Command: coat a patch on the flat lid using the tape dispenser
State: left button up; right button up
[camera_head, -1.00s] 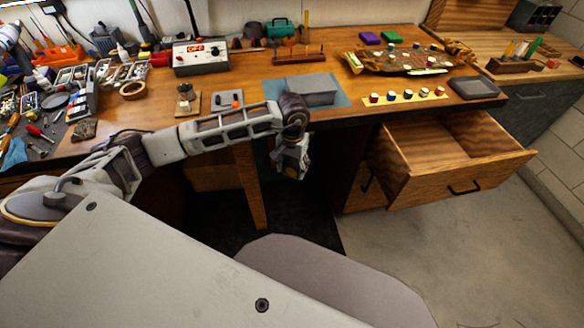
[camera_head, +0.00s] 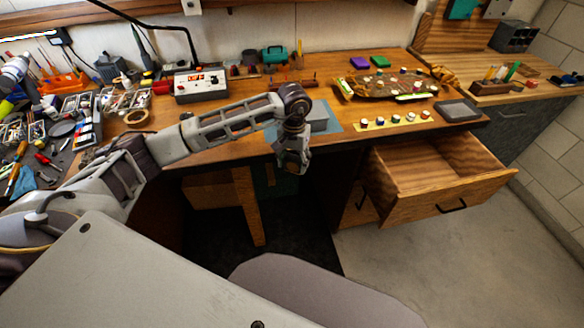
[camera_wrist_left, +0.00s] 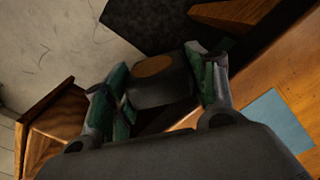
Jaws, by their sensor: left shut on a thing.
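My left gripper (camera_head: 292,162) hangs just in front of the table's front edge, with the wrist above it. In the left wrist view its green-padded fingers (camera_wrist_left: 165,95) are closed around a dark grey block with a brown round face (camera_wrist_left: 155,67), likely the tape dispenser. In the head view the held thing is mostly hidden by the gripper. A grey flat-topped box (camera_head: 319,117), which may carry the flat lid, sits on a blue mat (camera_head: 333,124) behind my wrist and is partly hidden by it. My right gripper is not in view.
An open wooden drawer (camera_head: 440,195) juts out to the right of my left gripper. A yellow strip with small paint pots (camera_head: 394,120) and a dark flat tray (camera_head: 458,110) lie right of the mat. Tools and parts crowd the table's left side.

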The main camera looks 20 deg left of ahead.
pick_arm(q)
jog(key=w+a+r+n+p, duration=0.1)
jog(key=r+n+p, duration=0.4)
jog(key=r+n, duration=0.3)
jog(key=w+a+r+n+p, duration=0.1)
jog(key=r+n+p, duration=0.3)
jog(key=r+n, duration=0.5)
jog(key=shift+w+a+r+n+p, duration=0.25)
jog(key=shift+w+a+n+p, duration=0.25)
jog(key=shift+n, duration=2.6)
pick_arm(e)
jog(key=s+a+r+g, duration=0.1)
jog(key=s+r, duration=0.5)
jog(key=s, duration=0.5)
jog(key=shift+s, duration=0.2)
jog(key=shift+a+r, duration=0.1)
pick_arm(q)
jog(key=shift+a+n, duration=0.1)
jog(key=shift+n, duration=0.2)
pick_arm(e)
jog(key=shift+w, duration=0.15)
